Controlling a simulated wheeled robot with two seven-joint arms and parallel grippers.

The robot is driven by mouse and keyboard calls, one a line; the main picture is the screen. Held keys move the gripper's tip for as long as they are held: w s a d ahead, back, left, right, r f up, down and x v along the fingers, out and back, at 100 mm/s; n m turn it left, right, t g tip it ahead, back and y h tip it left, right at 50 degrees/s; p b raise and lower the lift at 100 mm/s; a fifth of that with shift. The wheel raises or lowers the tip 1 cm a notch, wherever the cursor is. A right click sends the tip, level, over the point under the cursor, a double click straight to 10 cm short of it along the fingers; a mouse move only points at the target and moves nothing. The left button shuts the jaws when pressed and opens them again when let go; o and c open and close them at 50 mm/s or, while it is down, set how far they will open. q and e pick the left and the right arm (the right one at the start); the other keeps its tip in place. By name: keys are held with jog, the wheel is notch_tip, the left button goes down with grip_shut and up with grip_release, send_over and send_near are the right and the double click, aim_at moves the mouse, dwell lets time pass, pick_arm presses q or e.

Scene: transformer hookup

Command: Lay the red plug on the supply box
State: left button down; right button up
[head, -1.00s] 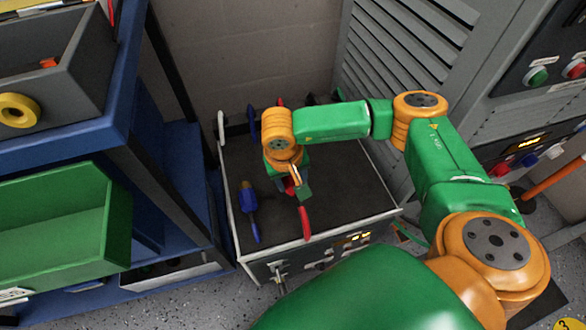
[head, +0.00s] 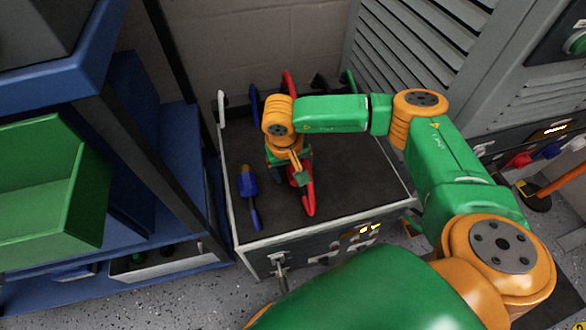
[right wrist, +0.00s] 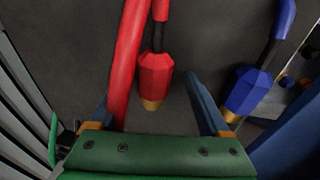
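The red plug (right wrist: 155,75), with a brass tip, lies on the dark top of the supply box (head: 345,205) in the right wrist view. Its red cable (head: 309,200) curves beside my right gripper in the head view. My right gripper (right wrist: 148,92) is open just above the box top. Its two fingers stand apart, with the plug's brass end showing between them and no finger closed on it. A thick stretch of red cable passes by the left finger. In the head view my wrist partly hides the plug. My left gripper is not in view.
A blue plug (head: 248,184) lies on the box top to the left, close to my right finger in the wrist view. Cable loops stand at the box's back edge. A blue shelf (head: 165,185) with a green bin (head: 40,190) stands left; a louvred grey cabinet (head: 425,50) stands right.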

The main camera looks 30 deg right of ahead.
jog(key=r, duration=0.2)
jog(key=r+p, duration=0.1)
jog(key=r, duration=0.1)
jog(key=a+r+p, duration=0.1)
jog(key=r, duration=0.2)
jog(key=shift+s, duration=0.25)
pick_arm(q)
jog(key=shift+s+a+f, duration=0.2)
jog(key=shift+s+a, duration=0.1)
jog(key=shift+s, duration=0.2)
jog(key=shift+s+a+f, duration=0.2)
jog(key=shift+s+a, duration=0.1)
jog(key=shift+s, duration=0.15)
